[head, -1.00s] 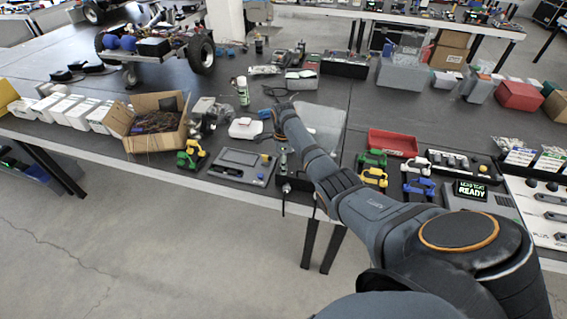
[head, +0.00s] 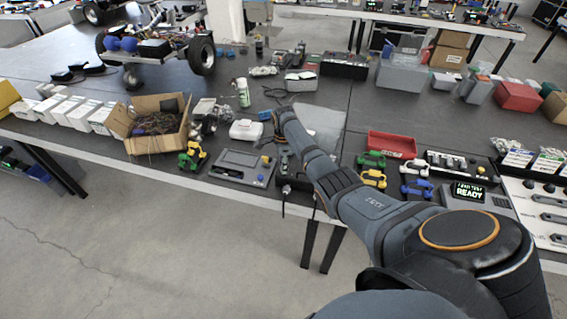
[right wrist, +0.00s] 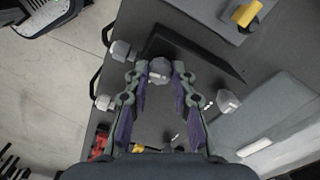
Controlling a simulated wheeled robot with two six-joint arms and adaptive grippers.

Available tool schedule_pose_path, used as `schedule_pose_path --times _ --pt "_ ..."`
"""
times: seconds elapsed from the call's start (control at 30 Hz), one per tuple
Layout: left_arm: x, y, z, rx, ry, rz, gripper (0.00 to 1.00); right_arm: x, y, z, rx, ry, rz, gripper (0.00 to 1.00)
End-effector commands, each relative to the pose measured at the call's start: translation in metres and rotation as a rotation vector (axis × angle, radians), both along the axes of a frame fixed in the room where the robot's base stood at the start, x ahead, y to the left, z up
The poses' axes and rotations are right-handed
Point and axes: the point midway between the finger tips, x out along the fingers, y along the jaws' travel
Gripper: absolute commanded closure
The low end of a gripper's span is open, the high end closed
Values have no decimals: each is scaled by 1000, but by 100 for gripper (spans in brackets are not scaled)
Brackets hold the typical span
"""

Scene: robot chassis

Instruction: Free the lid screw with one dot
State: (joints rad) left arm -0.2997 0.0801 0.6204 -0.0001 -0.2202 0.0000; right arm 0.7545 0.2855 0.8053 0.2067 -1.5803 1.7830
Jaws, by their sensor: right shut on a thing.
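In the right wrist view, my right gripper (right wrist: 160,75) is closed around a grey faceted screw knob (right wrist: 160,67) between its fingertips. Similar grey knobs stand around it: one at upper left (right wrist: 120,50), one at left (right wrist: 103,103) and one at right (right wrist: 228,100). Small white dots mark the dark lid (right wrist: 190,122) near the right knob; I cannot read any dot beside the held knob. In the head view, my right gripper (head: 283,152) is small and partly hidden by its arm, over the dark box (head: 296,183) at the bench's front edge. My left gripper is out of view.
A grey tray with a yellow piece (head: 242,167) lies left of the box. A cardboard box (head: 155,125) stands farther left. A red tray (head: 392,144) and yellow (head: 373,179) and green (head: 371,159) tools lie right of the arm. The floor in front is clear.

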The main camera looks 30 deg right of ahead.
Motion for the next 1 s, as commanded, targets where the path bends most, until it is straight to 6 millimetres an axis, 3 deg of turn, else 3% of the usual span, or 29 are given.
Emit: schedule_pose_path --times 0.3,1.0 --pt "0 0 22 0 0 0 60 0 0 3 0 1 295 100" --pt "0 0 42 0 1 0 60 0 0 2 0 -1 958 100"
